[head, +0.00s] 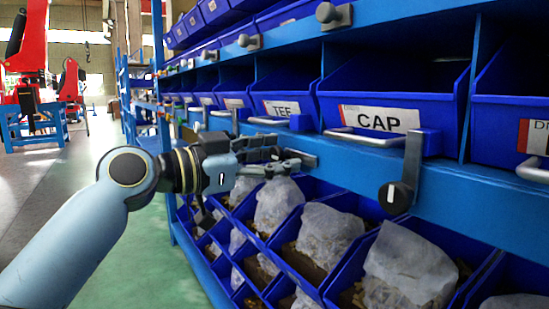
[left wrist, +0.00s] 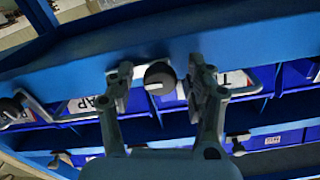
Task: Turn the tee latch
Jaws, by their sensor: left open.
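The TEE bin (head: 282,108) sits in the blue rack in the head view, with a white label and a metal handle. My left gripper (head: 286,157) is open at the rack beam just below this bin. In the left wrist view, my left gripper (left wrist: 160,74) has one finger on each side of a dark round latch knob (left wrist: 160,79). The knob lies between the fingertips; I cannot tell whether they touch it. In the head view the fingers largely hide this latch, so its lever's angle is unclear. My right gripper is not in view.
The CAP bin (head: 378,105) is to the right, with its latch (head: 400,190) upright on the beam. Lower blue bins (head: 345,230) hold bagged parts. More latches line the upper beam (head: 395,24). Green floor (head: 150,265) is free at left.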

